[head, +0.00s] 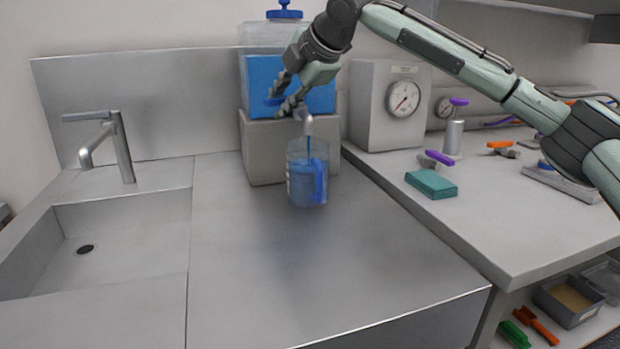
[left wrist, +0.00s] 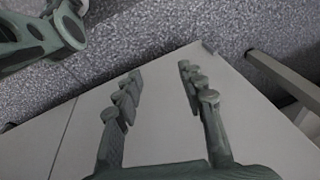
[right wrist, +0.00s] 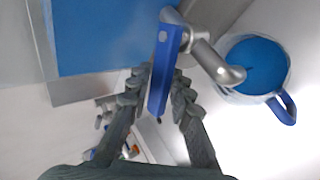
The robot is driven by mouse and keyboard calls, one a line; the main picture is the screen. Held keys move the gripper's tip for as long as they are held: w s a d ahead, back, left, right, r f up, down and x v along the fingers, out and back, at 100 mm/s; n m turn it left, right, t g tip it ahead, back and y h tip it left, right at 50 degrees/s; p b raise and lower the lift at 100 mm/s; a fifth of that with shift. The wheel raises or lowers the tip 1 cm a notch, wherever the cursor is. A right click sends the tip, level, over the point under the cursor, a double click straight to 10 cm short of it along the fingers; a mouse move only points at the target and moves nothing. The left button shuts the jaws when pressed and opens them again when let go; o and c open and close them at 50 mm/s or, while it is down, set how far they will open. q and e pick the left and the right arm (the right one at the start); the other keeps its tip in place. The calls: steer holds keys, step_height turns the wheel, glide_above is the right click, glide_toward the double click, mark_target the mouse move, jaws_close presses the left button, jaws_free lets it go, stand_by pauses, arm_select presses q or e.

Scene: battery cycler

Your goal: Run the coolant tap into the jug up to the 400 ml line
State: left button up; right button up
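The clear jug (head: 293,172) stands upright on the steel counter under the tap spout (head: 307,124). A thin blue stream runs from the spout into it. Blue coolant (right wrist: 256,64) fills a good part of the jug; its graduation marks are too small to read. The jug's blue handle (right wrist: 284,108) shows in the right wrist view. My right gripper (right wrist: 160,88) is closed around the blue tap lever (right wrist: 166,65), a finger on each side. In the head view, this gripper (head: 283,103) is in front of the blue tank (head: 318,98). My left gripper (left wrist: 157,82) is open and empty.
The tank sits on a grey block (head: 260,150). A sink (head: 110,240) with a faucet (head: 122,150) is at left. A gauge box (head: 370,105) and a teal block (head: 431,184) are on the right bench. The counter's front is clear.

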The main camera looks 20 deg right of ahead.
steer(key=shift+w+a+r+m+t+h, duration=0.15)
steer(key=shift+w+m+h, duration=0.15)
steer(key=shift+m+h, duration=0.3)
steer(key=shift+w+a+f+m+t+h, duration=0.1)
steer(key=shift+w+m+h, duration=0.25)
steer(key=shift+m+h, duration=0.3)
steer(key=shift+w+a+r+m+t+h, duration=0.15)
steer(key=shift+w+m+h, duration=0.25)
steer(key=shift+m, duration=0.35)
steer(key=shift+s, duration=0.1)
steer(key=shift+w+m+h, duration=0.2)
steer(key=shift+m+h, duration=0.1)
steer(key=shift+h, duration=0.05)
steer(key=shift+w, duration=0.15)
steer(key=shift+o, duration=1.2)
